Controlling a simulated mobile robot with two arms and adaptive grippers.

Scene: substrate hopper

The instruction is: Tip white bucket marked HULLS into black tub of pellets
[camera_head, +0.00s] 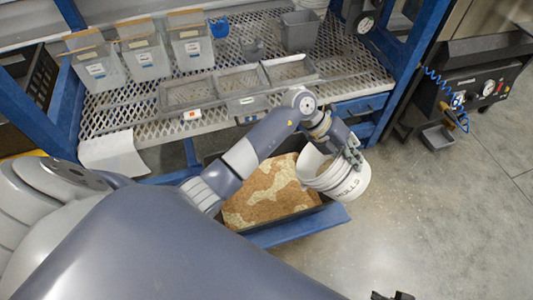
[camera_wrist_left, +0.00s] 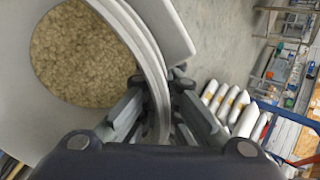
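The white bucket marked HULLS (camera_head: 345,185) is tilted, at the right end of the black tub (camera_head: 285,218). My left gripper (camera_head: 352,152) is shut on the bucket's rim. In the left wrist view the gripper (camera_wrist_left: 160,108) has one finger on each side of the rim. Tan, grainy material (camera_wrist_left: 85,55) shows inside the bucket. The tub holds tan pellets with paler patches (camera_head: 268,192); my left arm hides part of it. A small dark part at the bottom edge looks like my right gripper (camera_head: 392,296), mostly cut off.
A mesh shelf (camera_head: 120,105) behind the tub holds several grey bins (camera_head: 192,45) and trays (camera_head: 238,80). A blue ledge (camera_head: 300,228) runs along the tub's front. A black machine with gauges (camera_head: 480,85) stands at the right. The concrete floor right of the bucket is clear.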

